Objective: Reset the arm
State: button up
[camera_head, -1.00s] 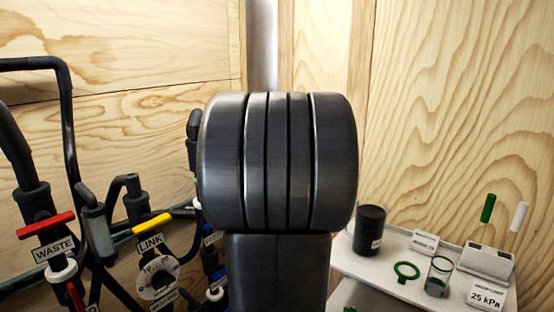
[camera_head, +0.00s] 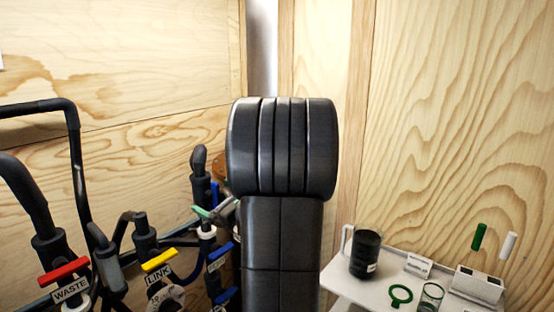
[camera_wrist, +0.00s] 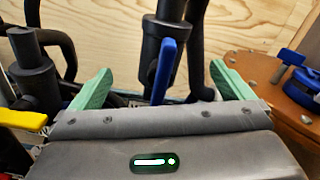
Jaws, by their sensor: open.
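My gripper (camera_wrist: 158,88) shows in the wrist view with its two green fingers spread wide apart and nothing between them. A black pipe fitting with a blue lever (camera_wrist: 165,70) stands beyond the fingers, apart from them as far as I can tell. In the head view my dark arm rises in the middle and hides part of the pipework and wall.
Black pipes with a red WASTE lever (camera_head: 63,271) and a yellow LINK lever (camera_head: 159,261) stand at left. A white shelf (camera_head: 345,283) at right holds a black container (camera_head: 365,254), a green ring (camera_head: 401,295) and a glass (camera_head: 430,297). Plywood walls close the back.

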jog(key=shift+m+p, duration=0.8)
jog(key=shift+p, duration=0.2)
